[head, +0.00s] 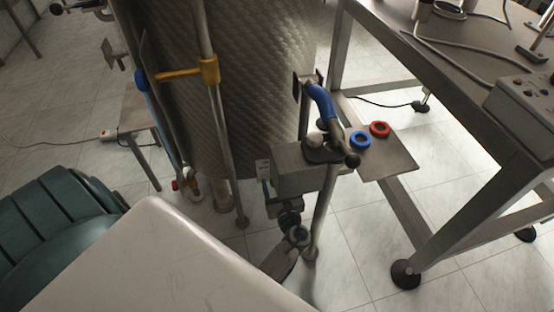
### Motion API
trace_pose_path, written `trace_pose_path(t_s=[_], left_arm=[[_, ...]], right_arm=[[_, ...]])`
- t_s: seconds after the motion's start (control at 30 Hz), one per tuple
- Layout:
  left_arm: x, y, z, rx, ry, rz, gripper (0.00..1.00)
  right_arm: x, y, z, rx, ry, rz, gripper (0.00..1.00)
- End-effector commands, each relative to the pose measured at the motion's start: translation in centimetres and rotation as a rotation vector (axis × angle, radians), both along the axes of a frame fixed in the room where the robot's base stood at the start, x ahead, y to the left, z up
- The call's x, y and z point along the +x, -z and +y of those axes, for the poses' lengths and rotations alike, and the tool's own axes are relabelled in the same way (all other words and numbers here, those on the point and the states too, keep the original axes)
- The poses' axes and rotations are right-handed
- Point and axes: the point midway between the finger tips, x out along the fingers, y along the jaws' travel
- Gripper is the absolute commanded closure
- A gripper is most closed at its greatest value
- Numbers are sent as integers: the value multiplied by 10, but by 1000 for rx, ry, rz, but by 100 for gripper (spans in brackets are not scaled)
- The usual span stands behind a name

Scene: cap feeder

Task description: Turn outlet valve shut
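A large quilted metal tank (255,85) stands at the upper middle. A yellow lever (183,74) sits level across the upright pipe (217,125) in front of it. A blue grip (140,80) shows to its left. A blue curved handle (320,102) rises above a metal box on a stand (305,172). A small red part (175,185) sits low by the tank's foot. I cannot tell which of these is the outlet valve. Neither of my grippers can be made out in view.
A small shelf (392,165) holds a blue ring (360,139) and a red ring (380,129). A metal table (460,50) with a control box (522,112) stands right. A green ribbed object (55,222) is at left. Tiled floor (370,270) is open between.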

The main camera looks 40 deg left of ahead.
Motion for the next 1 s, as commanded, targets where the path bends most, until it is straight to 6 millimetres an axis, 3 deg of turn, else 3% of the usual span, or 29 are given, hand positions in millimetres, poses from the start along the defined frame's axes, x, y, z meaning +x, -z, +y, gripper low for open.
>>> trace_pose_path(t_s=[0.03, 0.27, 0.67, 1.0], left_arm=[[0, 0, 0, 0, 0, 0, 35], [0, 0, 0, 0, 0, 0, 80], [0, 2, 0, -45, 0, -51, 80], [1, 3, -1, -213, -1, -249, 80]], right_arm=[[0, 0, 0, -1, 0, -1, 64], [0, -1, 0, -1, 0, -4, 64], [0, 5, 0, -1, 0, -4, 64], [-3, 13, 0, 5, 5, -34, 64]])
